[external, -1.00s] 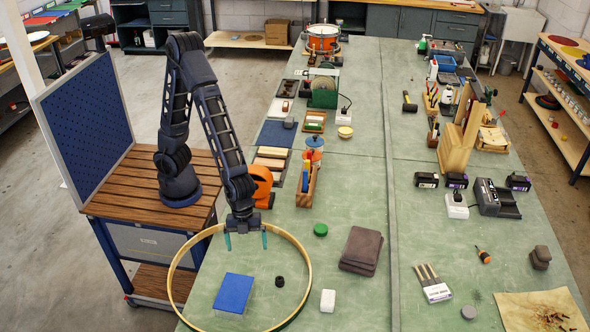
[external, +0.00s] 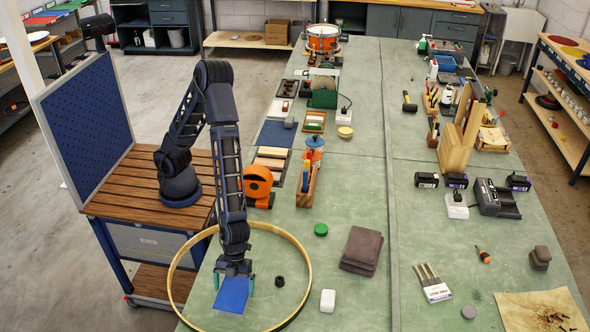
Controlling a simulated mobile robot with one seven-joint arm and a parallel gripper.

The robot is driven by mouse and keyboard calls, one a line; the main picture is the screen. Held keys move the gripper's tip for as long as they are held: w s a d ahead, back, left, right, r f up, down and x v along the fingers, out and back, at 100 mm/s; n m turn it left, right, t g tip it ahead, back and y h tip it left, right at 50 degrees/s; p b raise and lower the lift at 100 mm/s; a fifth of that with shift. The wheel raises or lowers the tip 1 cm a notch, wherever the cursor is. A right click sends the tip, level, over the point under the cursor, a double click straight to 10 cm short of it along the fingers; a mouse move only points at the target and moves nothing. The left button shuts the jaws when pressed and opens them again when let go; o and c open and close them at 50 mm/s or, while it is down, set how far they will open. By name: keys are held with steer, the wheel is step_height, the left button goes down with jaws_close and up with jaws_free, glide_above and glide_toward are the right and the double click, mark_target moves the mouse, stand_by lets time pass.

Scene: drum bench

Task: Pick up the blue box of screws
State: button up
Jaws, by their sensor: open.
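The blue box (external: 232,296) lies flat on the green bench inside a large wooden hoop (external: 297,246). My gripper (external: 233,283) is low over the box, with its teal fingers apart, one at the left and one at the right of the box's far part. The fingers look open. Whether they touch the box's sides cannot be told from this view. The palm of my gripper hides the far edge of the box.
The hoop's rim surrounds my gripper and the box. A small black knob (external: 279,282) lies right of the box inside the hoop. A white block (external: 327,301), a green disc (external: 320,230) and folded brown cloths (external: 361,250) lie outside the hoop to the right.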

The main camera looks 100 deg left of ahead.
mark_target(234, 291)
steer(key=shift+a+x, duration=0.2)
steer(key=shift+x, duration=1.15)
steer(key=shift+a+x, duration=0.2)
steer(key=shift+x, duration=1.15)
steer(key=shift+f, duration=0.1)
steer(key=c, duration=0.9)
